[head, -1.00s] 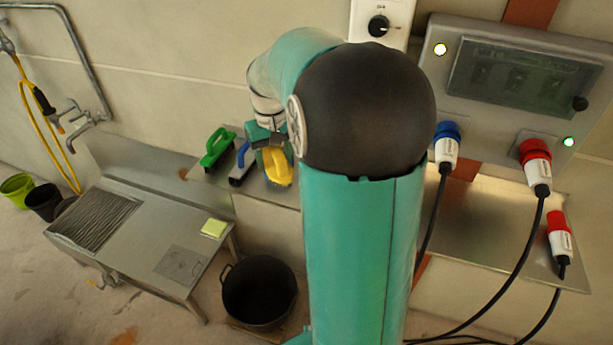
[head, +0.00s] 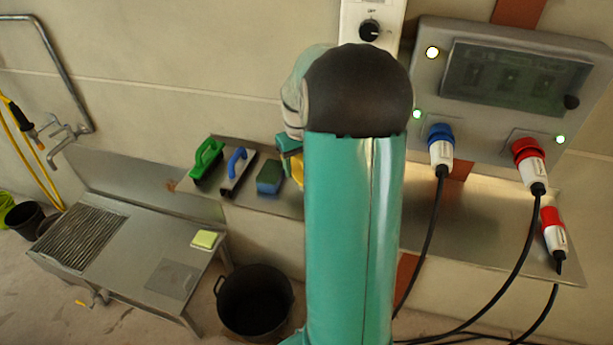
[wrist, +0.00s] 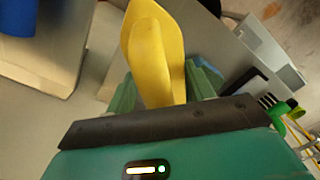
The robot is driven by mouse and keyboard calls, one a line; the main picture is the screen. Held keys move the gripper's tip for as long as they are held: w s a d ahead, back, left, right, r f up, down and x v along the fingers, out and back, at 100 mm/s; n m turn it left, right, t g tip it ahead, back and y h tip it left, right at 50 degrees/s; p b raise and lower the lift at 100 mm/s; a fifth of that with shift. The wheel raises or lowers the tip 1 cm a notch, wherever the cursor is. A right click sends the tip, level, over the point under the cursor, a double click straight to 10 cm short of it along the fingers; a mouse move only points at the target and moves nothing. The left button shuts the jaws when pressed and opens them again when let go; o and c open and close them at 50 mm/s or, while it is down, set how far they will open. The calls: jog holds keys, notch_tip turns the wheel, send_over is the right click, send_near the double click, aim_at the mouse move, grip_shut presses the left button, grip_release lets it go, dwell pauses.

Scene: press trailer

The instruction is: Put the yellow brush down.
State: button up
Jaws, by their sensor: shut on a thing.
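The yellow brush (wrist: 152,50) is gripped between the green fingers of my gripper (wrist: 163,86) in the wrist view. In the head view only a yellow edge of the brush (head: 298,168) shows beside my arm. There my gripper (head: 288,148) is mostly hidden behind my arm, over or near the metal shelf (head: 232,195). Whether the brush touches the shelf cannot be told.
On the shelf stand a green-handled brush (head: 208,158), a blue-handled tool (head: 237,168) and a blue-green block (head: 269,178). Right of my arm are plugs with hanging cables (head: 440,150). A sink table (head: 130,255) and black tub (head: 255,300) stand below.

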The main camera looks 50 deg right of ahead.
jog(key=shift+d+f, duration=1.05)
jog(key=shift+f, duration=0.2)
jog(key=shift+d+f, duration=0.15)
jog(key=shift+f, duration=0.8)
jog(key=shift+d+f, duration=0.15)
jog(key=shift+f, duration=0.8)
jog(key=shift+s, duration=0.1)
jog(key=shift+f, duration=0.15)
jog(key=o, duration=1.3)
jog(key=shift+c, duration=0.2)
